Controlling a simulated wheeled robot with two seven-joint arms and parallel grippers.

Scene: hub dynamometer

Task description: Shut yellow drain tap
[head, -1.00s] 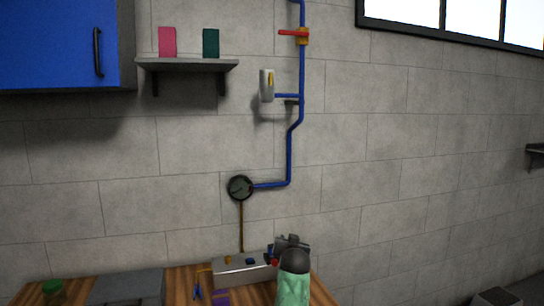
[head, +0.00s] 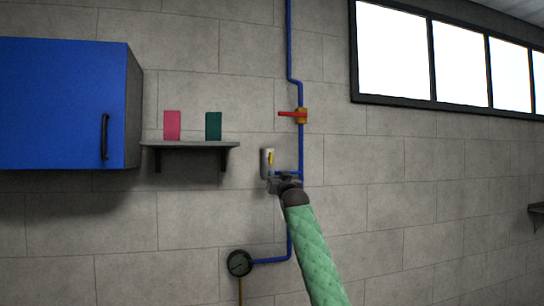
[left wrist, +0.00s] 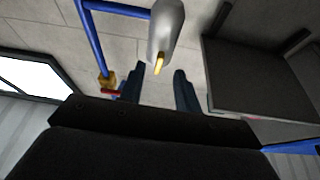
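The yellow drain tap (head: 270,158) is a small lever on the front of a silver cylinder (head: 265,168) fixed to the wall beside the blue pipe. My left gripper (head: 283,183) is just below and in front of the cylinder in the head view, covering part of its lower end and the pipe. In the left wrist view the tap (left wrist: 158,64) shows near the gap between my two dark fingertips (left wrist: 158,72). They are apart with nothing between them, and no contact with the tap is visible. My right gripper is out of view.
A red-handled brass valve (head: 301,115) sits on the blue pipe above. A grey shelf (head: 190,144) with a pink and a green item is to the left, near the blue cabinet (head: 62,105). A round gauge (head: 239,262) is below.

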